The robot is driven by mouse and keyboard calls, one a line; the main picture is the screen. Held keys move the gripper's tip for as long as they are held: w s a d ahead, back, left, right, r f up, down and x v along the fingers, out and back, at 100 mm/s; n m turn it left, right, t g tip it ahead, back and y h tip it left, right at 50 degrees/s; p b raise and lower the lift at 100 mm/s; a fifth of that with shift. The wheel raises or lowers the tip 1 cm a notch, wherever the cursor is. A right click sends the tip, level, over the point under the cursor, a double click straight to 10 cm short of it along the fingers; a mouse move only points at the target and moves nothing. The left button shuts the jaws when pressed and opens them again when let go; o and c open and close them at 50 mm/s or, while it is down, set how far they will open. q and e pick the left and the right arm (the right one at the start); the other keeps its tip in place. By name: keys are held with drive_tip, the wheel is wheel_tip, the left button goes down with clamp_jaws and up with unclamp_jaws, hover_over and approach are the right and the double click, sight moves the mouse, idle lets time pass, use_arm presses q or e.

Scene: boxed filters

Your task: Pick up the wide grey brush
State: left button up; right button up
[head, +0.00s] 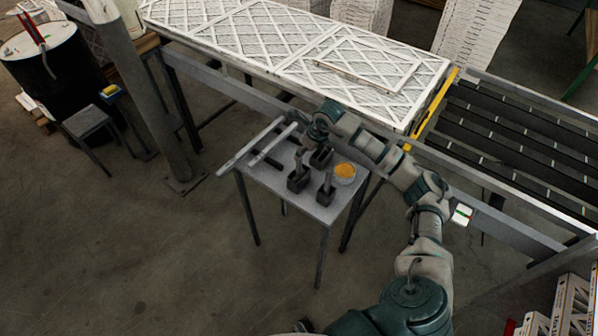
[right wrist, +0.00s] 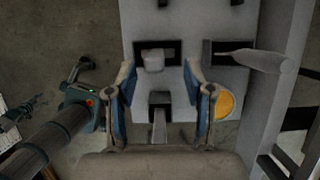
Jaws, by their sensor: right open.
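Several upright brush-like tools with dark blocks and paler handles stand on a small grey table (head: 318,212). In the head view one is at the left (head: 298,181), one at the front right (head: 326,192) and one at the back (head: 320,157). I cannot tell for sure which is the wide grey brush. My right gripper (head: 308,136) is above the table, open and empty. In the right wrist view its blue-padded fingers (right wrist: 160,80) are spread above a dark-blocked tool (right wrist: 158,99), apparently not touching it. My left gripper seems to show at the left (right wrist: 78,75); its jaws are unclear.
A round container with orange contents (head: 345,172) stands at the table's back right. Pale bars (head: 250,146) lie along its left side. A metal frame with white filters (head: 230,35) runs close behind. A roller conveyor (head: 510,135) is at the right. Floor in front is clear.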

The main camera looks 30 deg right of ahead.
sight(299, 169)
drive_tip(key=x, duration=0.4)
drive_tip(key=shift+a+f, duration=0.1)
drive_tip(key=shift+a, duration=0.1)
drive_tip(key=shift+s, duration=0.1)
clamp_jaws()
